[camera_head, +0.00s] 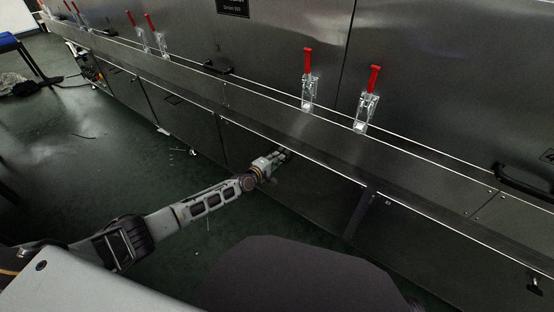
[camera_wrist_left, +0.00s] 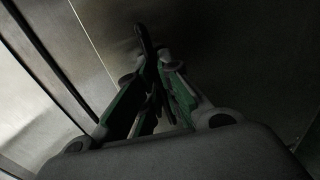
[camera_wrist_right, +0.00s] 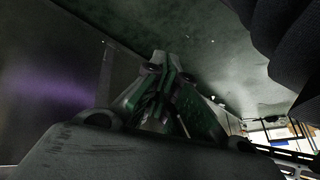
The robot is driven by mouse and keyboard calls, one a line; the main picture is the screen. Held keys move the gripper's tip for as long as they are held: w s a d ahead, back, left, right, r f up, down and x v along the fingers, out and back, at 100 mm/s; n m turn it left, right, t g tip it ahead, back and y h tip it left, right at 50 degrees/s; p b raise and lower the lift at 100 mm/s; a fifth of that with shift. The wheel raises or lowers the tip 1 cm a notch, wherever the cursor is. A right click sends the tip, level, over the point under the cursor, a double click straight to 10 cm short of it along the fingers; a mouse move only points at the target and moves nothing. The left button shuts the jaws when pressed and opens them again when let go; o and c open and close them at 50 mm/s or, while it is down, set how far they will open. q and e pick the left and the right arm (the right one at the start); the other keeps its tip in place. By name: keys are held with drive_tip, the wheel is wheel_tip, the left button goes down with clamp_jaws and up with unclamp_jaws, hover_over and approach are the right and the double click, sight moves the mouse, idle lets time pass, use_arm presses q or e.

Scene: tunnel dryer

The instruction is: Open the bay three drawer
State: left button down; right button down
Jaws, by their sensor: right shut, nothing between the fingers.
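A dark lower front panel (camera_head: 318,185) lies under the steel ledge, between two seams; no bay number on it is readable. My left gripper (camera_head: 283,154) reaches its upper part, just below the ledge. In the left wrist view my left gripper (camera_wrist_left: 160,66) is closed to a narrow gap around a dark bar-like handle (camera_wrist_left: 144,38) on the panel face. The fingers hide part of the handle. The panel looks flush with its neighbours in the head view. My right gripper shows only in the right wrist view (camera_wrist_right: 163,62), shut and empty, away from the panel.
A long steel ledge (camera_head: 330,134) runs along the dryer above the lower panels. Red-handled toggle clamps (camera_head: 307,63) (camera_head: 373,78) stand above it. Black handles (camera_head: 220,67) (camera_head: 524,183) sit on the upper doors. The green floor (camera_head: 110,160) is mostly clear at left.

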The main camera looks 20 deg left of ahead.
use_arm(q)
drive_tip(key=shift+s, duration=0.1)
idle(0.4)
